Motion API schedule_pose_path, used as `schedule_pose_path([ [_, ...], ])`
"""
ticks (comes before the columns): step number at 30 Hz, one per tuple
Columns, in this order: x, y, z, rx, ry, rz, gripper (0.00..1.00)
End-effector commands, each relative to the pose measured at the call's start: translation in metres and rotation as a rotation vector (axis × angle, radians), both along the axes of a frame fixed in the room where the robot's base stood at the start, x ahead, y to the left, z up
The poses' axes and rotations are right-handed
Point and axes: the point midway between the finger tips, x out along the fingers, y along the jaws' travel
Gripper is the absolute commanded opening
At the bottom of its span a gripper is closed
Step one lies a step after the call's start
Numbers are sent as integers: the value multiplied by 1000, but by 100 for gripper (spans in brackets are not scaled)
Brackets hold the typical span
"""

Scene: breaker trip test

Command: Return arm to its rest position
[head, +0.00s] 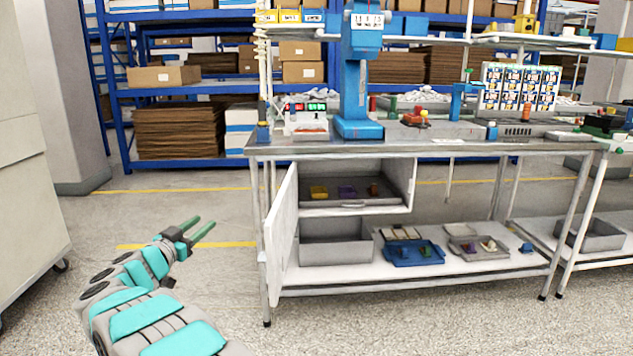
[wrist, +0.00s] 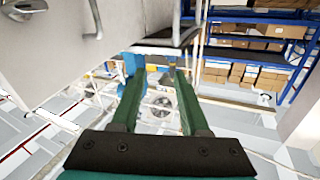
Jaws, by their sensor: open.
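My gripper (head: 195,231) is open and empty in the head view, at the lower left, over the floor. It is to the left of the workbench and apart from it. In the wrist view my gripper's two green fingers (wrist: 155,100) stand apart with nothing between them. The workbench (head: 440,151) has an under-bench cabinet (head: 408,175) with its white door (head: 283,225) swung open toward the front left. Inside the cabinet are a yellow item (head: 319,192) and a purple item (head: 347,191).
A grey cabinet (head: 25,170) stands at the far left. A lower shelf (head: 400,277) holds a grey bin (head: 336,252), a blue tray (head: 414,253) and a grey tray (head: 480,248). A blue press (head: 357,80) stands on the bench. Floor left of the bench is clear.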

Motion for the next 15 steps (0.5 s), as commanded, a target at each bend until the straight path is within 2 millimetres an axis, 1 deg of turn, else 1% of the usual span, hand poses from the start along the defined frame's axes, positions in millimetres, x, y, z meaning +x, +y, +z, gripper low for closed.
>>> schedule_pose_path([
  [1,10,-6,15,13,-6,42,45],
  [2,15,-6,23,22,-9,78,45],
  [3,22,-9,36,33,-12,125,45],
  [7,34,-14,66,59,2,292,45],
  [10,34,-21,82,69,32,412,45],
  [11,33,-23,84,71,47,449,45],
  [14,23,-35,91,74,101,555,45],
  [15,17,-40,93,73,128,596,45],
])
